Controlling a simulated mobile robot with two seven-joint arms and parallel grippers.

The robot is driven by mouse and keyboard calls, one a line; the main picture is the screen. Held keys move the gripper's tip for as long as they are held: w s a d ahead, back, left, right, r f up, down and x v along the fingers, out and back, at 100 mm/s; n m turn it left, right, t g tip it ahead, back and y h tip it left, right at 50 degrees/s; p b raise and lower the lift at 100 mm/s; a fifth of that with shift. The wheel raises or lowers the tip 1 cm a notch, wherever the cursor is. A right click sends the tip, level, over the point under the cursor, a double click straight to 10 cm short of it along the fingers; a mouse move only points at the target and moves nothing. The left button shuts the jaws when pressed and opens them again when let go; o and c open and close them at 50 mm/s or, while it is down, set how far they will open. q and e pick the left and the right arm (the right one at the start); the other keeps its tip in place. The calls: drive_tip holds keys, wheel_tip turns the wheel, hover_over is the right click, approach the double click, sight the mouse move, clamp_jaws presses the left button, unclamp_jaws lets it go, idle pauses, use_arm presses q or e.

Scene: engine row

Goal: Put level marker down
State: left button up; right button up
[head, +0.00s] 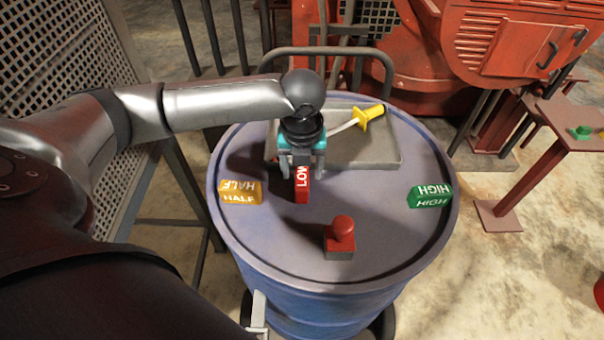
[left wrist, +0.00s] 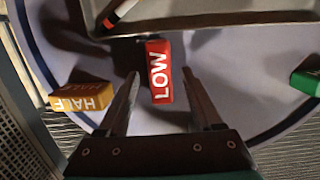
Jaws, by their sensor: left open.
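The red level marker with the word LOW (head: 302,186) is on the blue drum's top (head: 375,200), just in front of the grey tray. My left gripper (head: 300,172) is above it, pointing down. In the left wrist view the red LOW marker (left wrist: 159,72) lies between the two spread fingers (left wrist: 165,88), with a gap on each side. The yellow HALF marker (head: 240,191) sits at the drum's left edge, and the green HIGH marker (head: 430,196) at its right edge. My right gripper is not in view.
A grey tray (head: 385,160) on the drum holds a yellow-handled tool (head: 369,117). A red knob on a block (head: 341,236) stands near the front of the drum top. A perforated metal panel (head: 60,50) is at the left, and red machinery (head: 480,50) stands behind.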

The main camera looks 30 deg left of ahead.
sight(302, 182)
use_arm(q)
wheel_tip(302, 182, up, 9)
drive_tip(key=s, duration=0.1)
drive_tip(key=shift+d+r, duration=0.2)
drive_tip(key=shift+d, duration=0.2)
drive_tip(key=shift+s, duration=0.1)
